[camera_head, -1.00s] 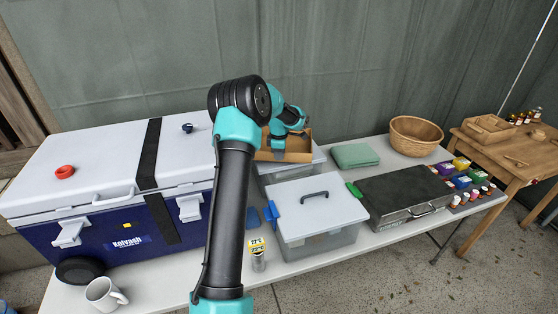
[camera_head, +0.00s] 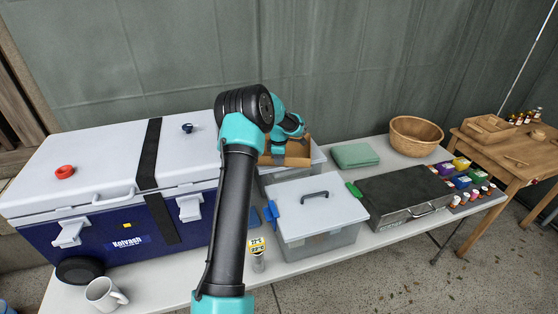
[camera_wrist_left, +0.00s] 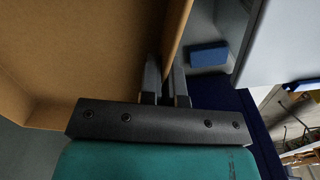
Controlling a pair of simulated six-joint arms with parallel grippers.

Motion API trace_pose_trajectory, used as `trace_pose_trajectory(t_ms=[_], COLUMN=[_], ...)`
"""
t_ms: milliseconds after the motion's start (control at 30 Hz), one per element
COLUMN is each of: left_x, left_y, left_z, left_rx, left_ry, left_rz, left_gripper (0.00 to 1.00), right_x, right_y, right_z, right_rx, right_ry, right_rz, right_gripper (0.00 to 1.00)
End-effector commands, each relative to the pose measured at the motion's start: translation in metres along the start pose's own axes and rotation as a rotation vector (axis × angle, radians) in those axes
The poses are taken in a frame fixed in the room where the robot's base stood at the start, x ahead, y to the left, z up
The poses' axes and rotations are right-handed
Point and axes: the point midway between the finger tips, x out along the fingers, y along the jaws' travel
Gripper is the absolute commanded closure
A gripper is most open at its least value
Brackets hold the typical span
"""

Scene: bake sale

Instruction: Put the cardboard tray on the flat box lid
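The brown cardboard tray (camera_head: 297,155) is over the rear storage box, and its open inside (camera_wrist_left: 80,50) fills the upper left of the left wrist view. My left gripper (camera_wrist_left: 166,78) has one finger on each side of a tray wall and is shut on it. In the head view my arm and wrist hide part of the tray and the fingers. The pale flat lid (camera_head: 319,158) of the rear box shows around the tray's right side. I cannot tell whether the tray touches it. My right gripper is not in view.
A box with a handled grey lid (camera_head: 317,208) stands in front. A large cooler (camera_head: 100,165) is at left, a green folded cloth (camera_head: 355,155) and a dark metal case (camera_head: 402,194) at right. A shaker (camera_head: 257,262) and a mug (camera_head: 104,293) stand near the front edge.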

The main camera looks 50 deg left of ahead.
Motion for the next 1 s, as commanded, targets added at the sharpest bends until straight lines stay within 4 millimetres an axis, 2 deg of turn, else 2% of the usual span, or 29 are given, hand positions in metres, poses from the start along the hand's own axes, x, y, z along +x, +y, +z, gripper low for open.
trace_pose_trajectory(t_ms=[267,300,533,833,1000], left_x=[0.003,0.003,0.003,0.001,-0.012], left_y=[0.0,0.0,0.0,0.0,0.0], left_z=[0.0,0.0,0.0,0.0,0.001], left_rx=[0.0,0.0,0.001,0.001,0.001], left_ry=[0.0,0.0,0.0,0.0,0.0], left_rz=[0.0,0.0,0.0,0.0,0.002], left_gripper=[1.0,0.92,0.71,0.71,0.71], right_x=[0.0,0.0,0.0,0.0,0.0], right_y=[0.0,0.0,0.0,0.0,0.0], right_z=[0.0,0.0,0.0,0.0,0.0], right_rx=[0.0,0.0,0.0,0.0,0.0], right_ry=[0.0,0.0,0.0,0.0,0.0], right_rz=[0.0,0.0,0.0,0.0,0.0], right_gripper=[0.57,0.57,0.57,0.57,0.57])
